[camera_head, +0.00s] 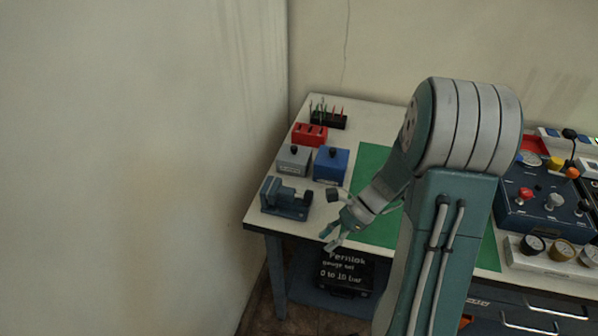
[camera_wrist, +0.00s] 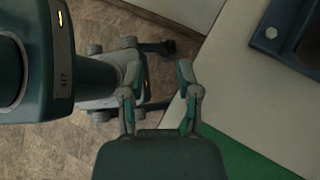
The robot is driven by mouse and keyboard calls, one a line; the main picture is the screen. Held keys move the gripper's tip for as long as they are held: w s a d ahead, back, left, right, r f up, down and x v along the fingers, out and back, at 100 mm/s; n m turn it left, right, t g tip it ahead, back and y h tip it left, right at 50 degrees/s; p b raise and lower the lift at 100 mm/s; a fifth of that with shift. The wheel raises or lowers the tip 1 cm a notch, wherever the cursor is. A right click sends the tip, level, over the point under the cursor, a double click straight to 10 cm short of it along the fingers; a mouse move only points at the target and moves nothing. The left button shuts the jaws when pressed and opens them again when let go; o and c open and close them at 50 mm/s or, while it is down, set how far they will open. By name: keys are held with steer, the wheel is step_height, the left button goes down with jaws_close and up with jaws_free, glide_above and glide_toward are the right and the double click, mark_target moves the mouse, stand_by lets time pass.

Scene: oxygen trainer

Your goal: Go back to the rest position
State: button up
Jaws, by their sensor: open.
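My gripper (camera_head: 331,238) is open and empty in the head view. It hangs near the front left edge of the workbench (camera_head: 378,110), beside the green mat (camera_head: 375,158). In the wrist view my gripper (camera_wrist: 158,82) shows two spread fingers with nothing between them. Below them are the tiled floor and the bench edge. My arm hides the middle of the mat and part of the bench in the head view.
A blue vise (camera_head: 286,198), a grey box (camera_head: 294,160), a blue box (camera_head: 331,164) and a red block (camera_head: 309,134) stand left on the bench. A control panel (camera_head: 545,205) and gauges (camera_head: 562,249) stand right. A black case (camera_head: 345,272) sits below. A wall closes the left.

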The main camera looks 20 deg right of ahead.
steer(key=shift+d, duration=0.1)
steer(key=shift+r, duration=0.15)
steer(key=s+a+r+n+t+h, duration=0.3)
steer(key=s+r+n+h, duration=0.1)
steer(key=r+n, duration=0.6)
steer(key=s+a+r+n+t+h, duration=0.3)
steer(key=s+r+n+h, duration=0.2)
steer(key=r+n, duration=0.4)
steer(key=shift+s+a+r+n+h, duration=0.3)
steer(key=shift+s+r+n, duration=0.1)
steer(key=shift+s+r, duration=0.35)
steer(key=shift+d, duration=0.15)
